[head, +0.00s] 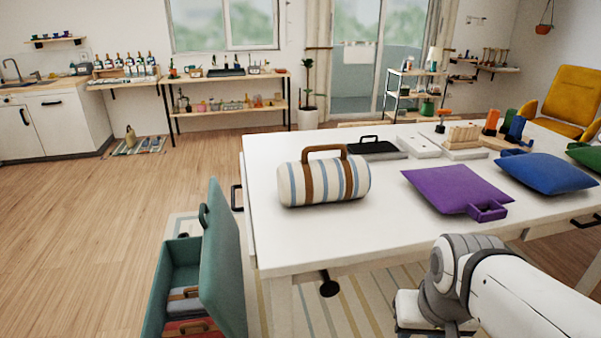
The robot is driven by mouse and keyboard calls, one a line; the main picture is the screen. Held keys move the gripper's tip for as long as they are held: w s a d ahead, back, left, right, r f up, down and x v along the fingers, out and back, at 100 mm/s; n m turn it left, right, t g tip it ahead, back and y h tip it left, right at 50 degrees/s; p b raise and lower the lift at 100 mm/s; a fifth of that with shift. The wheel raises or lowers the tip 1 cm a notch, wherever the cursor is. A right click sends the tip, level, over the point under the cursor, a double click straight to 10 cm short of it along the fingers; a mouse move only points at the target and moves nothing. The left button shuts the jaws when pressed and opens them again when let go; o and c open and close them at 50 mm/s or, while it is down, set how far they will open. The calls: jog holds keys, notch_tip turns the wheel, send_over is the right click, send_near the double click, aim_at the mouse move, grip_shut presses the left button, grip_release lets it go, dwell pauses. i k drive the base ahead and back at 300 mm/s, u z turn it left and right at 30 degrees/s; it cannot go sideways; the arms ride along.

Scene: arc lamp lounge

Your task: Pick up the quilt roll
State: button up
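The quilt roll (297,187) is a cream cylinder with blue and brown stripes and a brown arched handle (325,151) on top. It lies on its side near the left end of the white table (345,241), with nothing touching it from above. My arm shows at the lower right, in front of the table's near edge. My gripper is not clearly visible, and no fingers show in the head view. The arm is well apart from the quilt roll.
A purple cushion (445,187) with a handle and a blue cushion (543,172) lie to the right. A black tray (372,149) and white boxes stand behind the roll. An open green chest (223,255) stands at the table's left. Wooden floor at left is clear.

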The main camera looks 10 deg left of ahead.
aim_at(304, 182)
jog(key=i, duration=1)
jog(key=u, duration=0.05)
